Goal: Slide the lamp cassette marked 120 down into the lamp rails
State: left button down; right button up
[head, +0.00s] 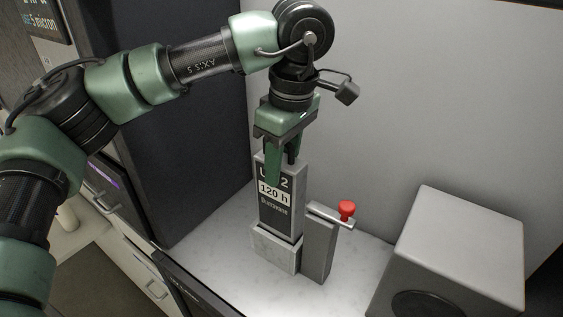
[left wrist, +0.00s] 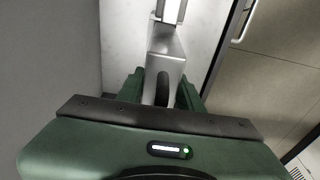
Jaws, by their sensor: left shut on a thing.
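My left gripper (head: 281,170) points down and is shut on the cassette's top, one green finger in front of the label. In the left wrist view, the cassette (left wrist: 167,48) lies between the fingers (left wrist: 161,92). My right gripper is not in view.
A grey post (head: 319,250) with a red knob (head: 347,210) on its arm stands close to the cassette's right. A large grey box (head: 455,245) is at right. A dark panel (head: 195,130) rises at left. The pale counter between is clear.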

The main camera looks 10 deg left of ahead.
aim_at(281, 199)
pick_arm(q)
jog(key=shift+f+b, duration=3.25)
jog(key=shift+f, duration=0.95)
jog(key=c, duration=0.8)
grip_release()
jog(key=shift+c, duration=0.2)
jog(key=r, duration=0.2)
jog(key=r+b, duration=0.1)
jog(key=r, duration=0.1)
jog(key=d+r, duration=0.1)
jog(key=r, duration=0.2)
jog(key=shift+s, duration=0.2)
jog(key=shift+r, duration=0.45)
